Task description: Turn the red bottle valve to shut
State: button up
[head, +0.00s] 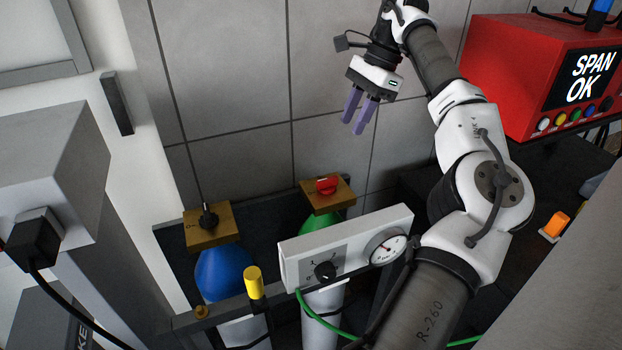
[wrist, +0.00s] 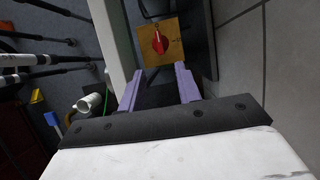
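The red bottle valve (head: 327,185) is a red knob on a square brass-coloured block on top of the green bottle (head: 318,222). In the wrist view the red valve (wrist: 160,42) shows beyond my fingertips, its handle pointing along the picture's vertical. My gripper (head: 357,124) is above and a little right of the valve in the head view, well apart from it. Its two purple fingers are apart with nothing between them, and they show also in the wrist view (wrist: 158,80). The valve's markings are too small to read.
A blue bottle (head: 222,272) with a black valve (head: 208,218) stands left of the green one. A white panel (head: 345,245) with a black knob and a gauge is in front. A yellow-capped post (head: 254,283) stands nearby. A tiled wall is behind; a red box (head: 540,75) reads "SPAN OK".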

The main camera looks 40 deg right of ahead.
aim_at(328, 178)
jog(key=x, duration=1.3)
jog(key=shift+a+f, duration=0.15)
jog(key=shift+f, duration=0.2)
grip_shut()
